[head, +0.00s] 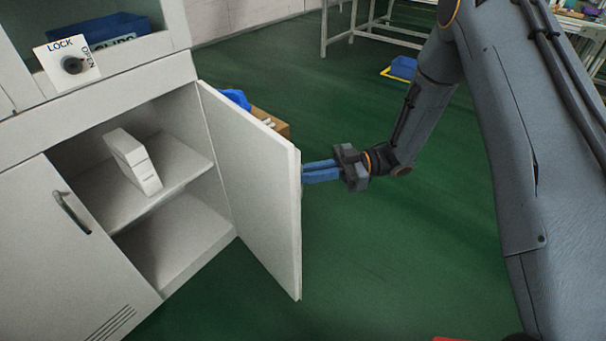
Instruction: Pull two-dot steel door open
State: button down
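A light grey steel door (262,185) of the cabinet stands swung wide open, hinged on the right side of the opening. No dots show on the face that I can see. My gripper (304,172), with blue fingers, is at the door's far side near its free edge. The door edge hides the fingertips and the handle there, so I cannot tell whether the fingers hold it. A second door (70,240) on the left is closed and has a dark curved handle (72,212).
Inside the open cabinet, a white box file (133,160) leans on a shelf (180,165). A LOCK/OPEN knob plate (68,64) sits above. A cardboard box (270,122) stands behind the door. Green floor (390,260) is clear to the right.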

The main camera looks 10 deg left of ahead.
jog(key=shift+w+a+r, duration=0.1)
jog(key=shift+w+a, duration=0.05)
jog(key=shift+w, duration=0.1)
jog(key=c, duration=2.1)
grip_release()
jog(key=shift+a, duration=0.1)
jog(key=shift+d, duration=0.2)
jog(key=v, duration=0.7)
jog(key=shift+d, duration=0.35)
